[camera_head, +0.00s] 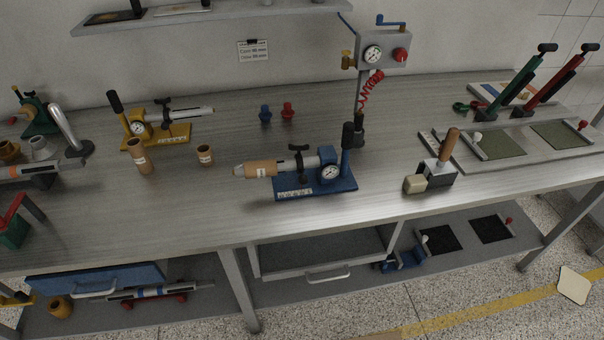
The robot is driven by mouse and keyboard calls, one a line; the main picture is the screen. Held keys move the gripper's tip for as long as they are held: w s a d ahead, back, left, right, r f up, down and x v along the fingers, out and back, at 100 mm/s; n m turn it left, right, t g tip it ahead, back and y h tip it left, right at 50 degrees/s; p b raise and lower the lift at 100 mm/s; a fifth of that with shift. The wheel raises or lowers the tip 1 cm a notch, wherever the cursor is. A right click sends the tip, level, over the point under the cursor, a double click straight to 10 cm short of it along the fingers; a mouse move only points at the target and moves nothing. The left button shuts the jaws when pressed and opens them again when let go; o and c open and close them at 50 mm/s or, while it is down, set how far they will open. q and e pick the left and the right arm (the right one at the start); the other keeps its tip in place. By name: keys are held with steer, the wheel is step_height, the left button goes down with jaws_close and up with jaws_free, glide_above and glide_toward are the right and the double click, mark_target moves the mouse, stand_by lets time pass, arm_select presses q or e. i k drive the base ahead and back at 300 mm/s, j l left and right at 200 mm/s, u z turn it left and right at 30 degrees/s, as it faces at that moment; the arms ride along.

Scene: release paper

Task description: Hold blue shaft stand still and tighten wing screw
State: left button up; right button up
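The blue shaft stand (345,184) stands upright near the front middle of the workbench. It carries a grey shaft pointing left, with a brown cardboard roll (262,169) around the shaft near its pointed left end. The black wing screw (299,149) sticks up from a clamp at the middle of the shaft. A round gauge (329,173) and a blue lever with a black grip (347,137) are at the stand's right end. How tight the screw is cannot be seen. Neither of my grippers is in view.
A yellow shaft stand (176,133) and two brown rolls (138,156) (205,155) stand to the left. A gauge post (361,100) rises behind the blue stand. A brown-handled block tool (439,172) stands at right. The bench (225,205) is clear in front-left of the stand.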

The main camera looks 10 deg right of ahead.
mark_target(307, 146)
steer(key=i+l, duration=0.3)
steer(key=l, duration=0.15)
steer(key=i+l, duration=0.3)
steer(key=l, duration=0.2)
